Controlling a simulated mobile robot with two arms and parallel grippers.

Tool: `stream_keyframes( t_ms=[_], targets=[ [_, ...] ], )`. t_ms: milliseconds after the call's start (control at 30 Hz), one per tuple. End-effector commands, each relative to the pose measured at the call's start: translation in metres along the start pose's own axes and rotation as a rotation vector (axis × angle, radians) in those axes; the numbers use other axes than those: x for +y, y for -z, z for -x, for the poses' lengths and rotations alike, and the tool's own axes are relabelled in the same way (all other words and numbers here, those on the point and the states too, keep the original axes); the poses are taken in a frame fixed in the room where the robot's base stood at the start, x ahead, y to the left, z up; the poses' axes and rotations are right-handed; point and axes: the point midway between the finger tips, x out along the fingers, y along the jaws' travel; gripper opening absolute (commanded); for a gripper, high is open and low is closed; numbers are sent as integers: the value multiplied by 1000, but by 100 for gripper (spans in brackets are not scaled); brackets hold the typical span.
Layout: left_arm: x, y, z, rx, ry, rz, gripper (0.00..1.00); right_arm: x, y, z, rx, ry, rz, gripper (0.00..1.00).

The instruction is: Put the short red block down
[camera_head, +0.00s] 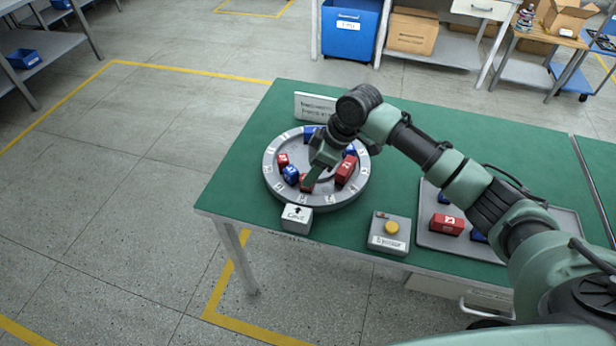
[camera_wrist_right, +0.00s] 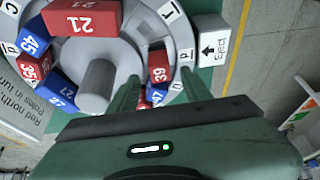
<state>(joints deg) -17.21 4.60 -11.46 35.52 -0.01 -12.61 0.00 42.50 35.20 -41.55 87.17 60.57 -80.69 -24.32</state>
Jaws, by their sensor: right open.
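The round grey hub (camera_head: 325,203) holds red and blue numbered blocks. A short red block (camera_head: 306,183) lies on its near side, by my right gripper (camera_head: 311,182); that gripper's jaws are open. In the right wrist view, a numbered red block (camera_wrist_right: 159,66) sits between the two green fingers of the right gripper (camera_wrist_right: 160,82), with a gap visible beside it. A blue block (camera_wrist_right: 156,96) lies just behind it, partly hidden. A large red block marked 21 (camera_wrist_right: 82,18) sits on the hub too. My left gripper is not in view.
An eject sign block (camera_head: 297,219) stands at the hub's near edge. A grey box with a yellow button (camera_head: 391,228) and a grey tray (camera_head: 432,240) with red and blue blocks are to the right. The green table (camera_head: 260,120) is clear at its far left.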

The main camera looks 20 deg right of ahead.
Motion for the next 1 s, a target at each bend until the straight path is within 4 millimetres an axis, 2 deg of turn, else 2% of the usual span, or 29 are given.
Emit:
stream_keyframes(
  t_ms=[100, 200, 400, 567, 1000],
  targets=[
    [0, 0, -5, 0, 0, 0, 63, 1, 0, 28, 2, -5, 2, 49],
    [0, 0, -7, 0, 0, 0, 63, 1, 0, 47, 1, -4, 3, 49],
    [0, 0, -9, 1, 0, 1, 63, 0, 0, 72, 1, -1, 1, 49],
    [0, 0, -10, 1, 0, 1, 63, 0, 0, 77, 0, 0, 1, 49],
    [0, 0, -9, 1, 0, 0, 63, 0, 0, 77, 0, 0, 1, 49]
  ],
)
